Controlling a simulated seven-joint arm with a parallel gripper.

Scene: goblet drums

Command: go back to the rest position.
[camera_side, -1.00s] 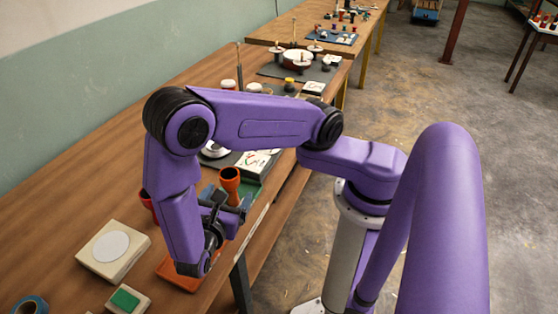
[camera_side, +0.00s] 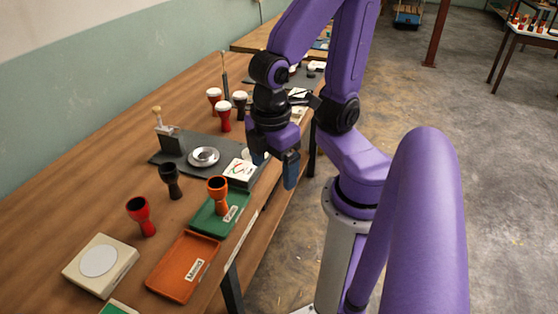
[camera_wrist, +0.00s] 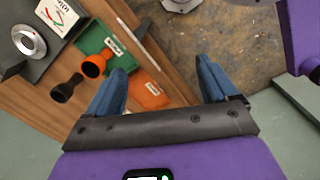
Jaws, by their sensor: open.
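My gripper (camera_side: 273,170) is open and empty in the side view, raised above the table's right edge near the grey plate. Its two blue fingers stand wide apart in the wrist view (camera_wrist: 160,95), with table edge and floor showing between and beyond them. An orange goblet drum (camera_side: 218,194) stands in the green tray (camera_side: 207,222), apart from my gripper; it also shows in the wrist view (camera_wrist: 94,66). A black goblet drum (camera_side: 170,180) and a red goblet drum (camera_side: 140,215) stand on the table to its left.
An orange tray (camera_side: 182,268) lies empty in front. A white device with a round plate (camera_side: 98,262) is at the front left. A grey plate carries a silver dish (camera_side: 204,157) and a printed card (camera_side: 240,170). Several red and black white-topped drums (camera_side: 223,115) stand farther back.

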